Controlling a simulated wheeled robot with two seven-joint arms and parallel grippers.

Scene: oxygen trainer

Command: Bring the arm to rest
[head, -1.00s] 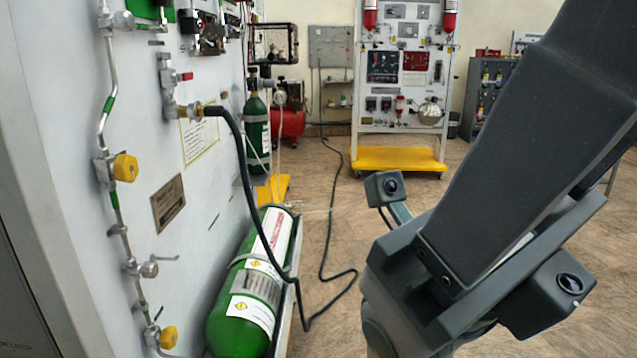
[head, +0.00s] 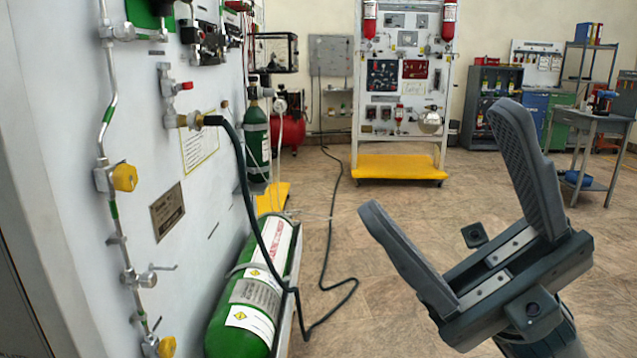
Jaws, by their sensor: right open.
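My right gripper (head: 440,170) is in the lower right of the head view. Its two long dark fingers are spread wide apart, with nothing between them. It hangs in free air over the floor, to the right of the green oxygen cylinder (head: 241,325) and apart from the panel. My left gripper is not in view.
The white trainer panel (head: 225,165) with valves, such as a yellow knob (head: 124,177), fills the left. A black hose (head: 250,200) loops from it to the floor. A second panel on a yellow base (head: 398,168) stands behind.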

